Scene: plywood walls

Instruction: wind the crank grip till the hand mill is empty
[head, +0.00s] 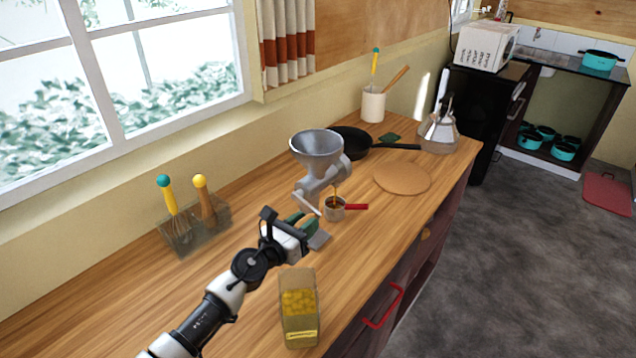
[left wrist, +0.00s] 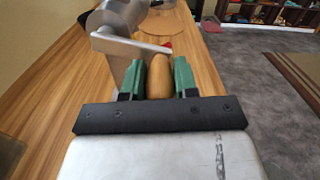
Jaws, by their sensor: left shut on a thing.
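The grey metal hand mill (head: 321,160) stands on the wooden counter with its wide funnel on top. Its crank arm (left wrist: 118,47) shows in the left wrist view. My left gripper (head: 304,226) is shut on the wooden crank grip (left wrist: 160,76), which sits between the green finger pads. A small metal cup (head: 334,213) with a red handle (head: 356,207) stands under the mill's spout, with brown stuff at the spout and in the cup. The funnel's inside looks grey; I cannot tell how much is in it. My right gripper is not in view.
A clear container of yellow pieces (head: 299,312) stands near my left arm. A clear box with utensils (head: 190,232) is at the left. A black pan (head: 352,140), a round board (head: 402,179) and a glass kettle (head: 438,134) lie beyond the mill.

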